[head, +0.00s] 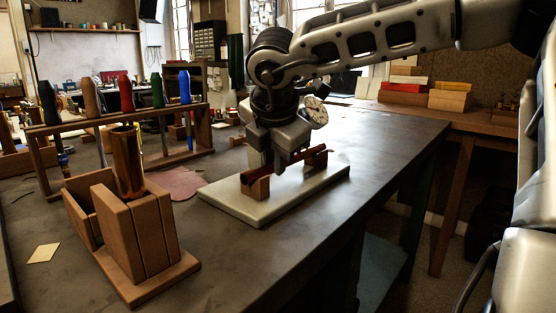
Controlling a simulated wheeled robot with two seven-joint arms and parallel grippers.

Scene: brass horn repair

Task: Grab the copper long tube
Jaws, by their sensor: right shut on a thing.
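The copper long tube (308,157) is a thin reddish-brown rod. It lies slanted across two small wooden supports on a pale slab. My right gripper (279,166) comes down over the tube from above and is shut on it near its middle. The fingers hide part of the tube. The tube looks to be still at the level of the supports; I cannot tell whether it touches them. My left gripper is not in view.
The pale slab (233,205) lies near the right edge of the dark workbench (233,274). A wooden block holder (133,243) with an upright brass tube (127,166) stands at front left. A wooden rack (204,136) with several coloured-handled tools stands behind.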

